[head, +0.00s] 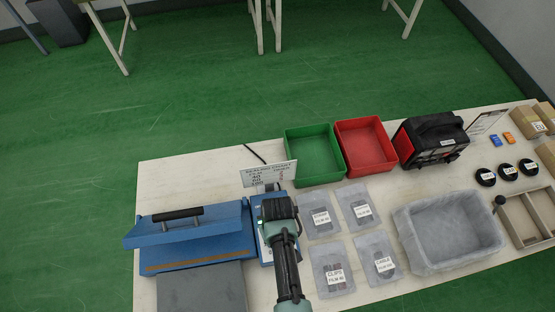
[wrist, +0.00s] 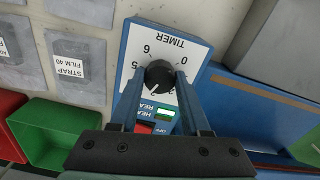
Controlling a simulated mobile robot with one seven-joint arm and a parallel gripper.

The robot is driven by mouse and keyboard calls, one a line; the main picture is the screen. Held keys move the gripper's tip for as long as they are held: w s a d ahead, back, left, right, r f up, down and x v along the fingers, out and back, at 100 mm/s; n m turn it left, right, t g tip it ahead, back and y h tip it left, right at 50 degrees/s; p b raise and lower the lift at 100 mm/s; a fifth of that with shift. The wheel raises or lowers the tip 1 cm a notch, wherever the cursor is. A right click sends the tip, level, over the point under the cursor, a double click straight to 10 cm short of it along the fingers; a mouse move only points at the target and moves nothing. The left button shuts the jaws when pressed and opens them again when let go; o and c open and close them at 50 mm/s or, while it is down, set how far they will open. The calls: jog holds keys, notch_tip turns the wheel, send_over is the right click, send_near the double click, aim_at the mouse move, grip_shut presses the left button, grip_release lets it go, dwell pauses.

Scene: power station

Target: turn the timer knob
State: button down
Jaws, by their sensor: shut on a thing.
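The timer knob (wrist: 159,75) is a round black knob on a white dial face marked TIMER with numbers, on a blue box (wrist: 130,107), in the wrist view. My gripper (wrist: 160,80) has its two fingers on either side of the knob and is shut on it. Below the dial are a red switch (wrist: 144,127) and a lit green indicator (wrist: 163,112). In the head view my gripper (head: 278,208) reaches down over the blue box (head: 257,203), hiding the knob and most of the dial.
The blue sealer (head: 190,240) with a black handle stands left of the box. A sign (head: 268,174) stands behind it. Labelled grey bags (head: 320,218) lie to the right. Green (head: 313,178) and red (head: 365,171) trays stand behind, and a grey bin (head: 447,253) stands farther right.

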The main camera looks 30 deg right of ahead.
jog(key=n, duration=1.3)
jog(key=shift+p, duration=0.4)
dwell(0.3)
jog(key=shift+c, duration=1.8)
grip_release()
jog(key=shift+r, duration=0.1)
notch_tip(320, 180, up, 13)
jog(key=shift+b, duration=0.3)
